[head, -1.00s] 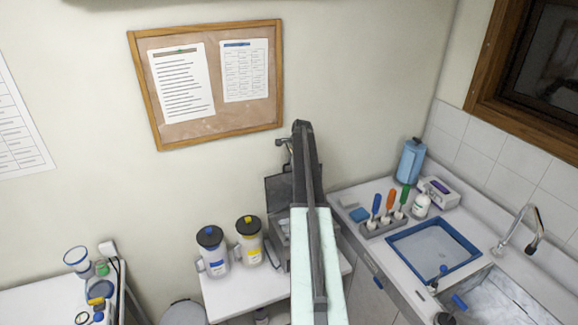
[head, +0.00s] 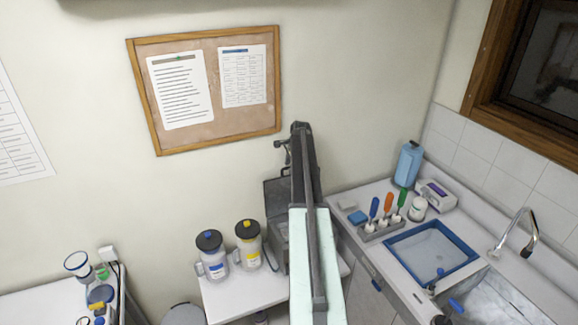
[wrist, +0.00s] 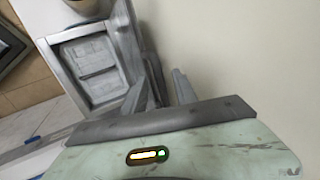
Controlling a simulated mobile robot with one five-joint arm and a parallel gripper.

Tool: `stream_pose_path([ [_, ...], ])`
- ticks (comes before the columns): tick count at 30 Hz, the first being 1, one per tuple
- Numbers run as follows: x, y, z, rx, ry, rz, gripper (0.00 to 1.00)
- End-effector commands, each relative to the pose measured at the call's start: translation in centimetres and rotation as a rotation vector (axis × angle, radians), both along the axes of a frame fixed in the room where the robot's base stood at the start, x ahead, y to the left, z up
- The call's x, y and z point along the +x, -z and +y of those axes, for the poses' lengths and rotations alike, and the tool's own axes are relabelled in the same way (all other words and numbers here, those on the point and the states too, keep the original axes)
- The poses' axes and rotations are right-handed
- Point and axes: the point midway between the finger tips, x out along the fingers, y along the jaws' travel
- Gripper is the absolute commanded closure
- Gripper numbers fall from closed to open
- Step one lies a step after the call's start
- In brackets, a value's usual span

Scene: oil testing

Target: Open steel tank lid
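A round grey lid-like top (head: 183,314) shows at the bottom edge of the head view, left of the small white table; its body is cut off. I cannot tell whether it is the steel tank. A grey box (head: 277,195) with a raised dark panel stands at the table's right end, partly hidden by my arm. In the wrist view a grey box (wrist: 88,68) with a recessed face lies to the upper left.
Two lidded jugs, one blue-labelled (head: 212,255) and one yellow-labelled (head: 248,245), stand on the white table (head: 235,300). A counter with a blue-rimmed basin (head: 433,250), tap (head: 520,235) and bottles is at right. Bare wall lies behind my arm.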

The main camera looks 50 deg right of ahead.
Motion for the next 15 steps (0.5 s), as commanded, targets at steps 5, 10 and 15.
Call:
stream_pose_path([
  [5,-1.4,-4.1,0.6,0.000,0.001,0.000,0.66],
  [10,-2.1,-5.4,0.9,0.000,0.001,0.000,0.66],
  [15,-2.0,-5.2,0.9,0.000,0.000,0.000,0.66],
])
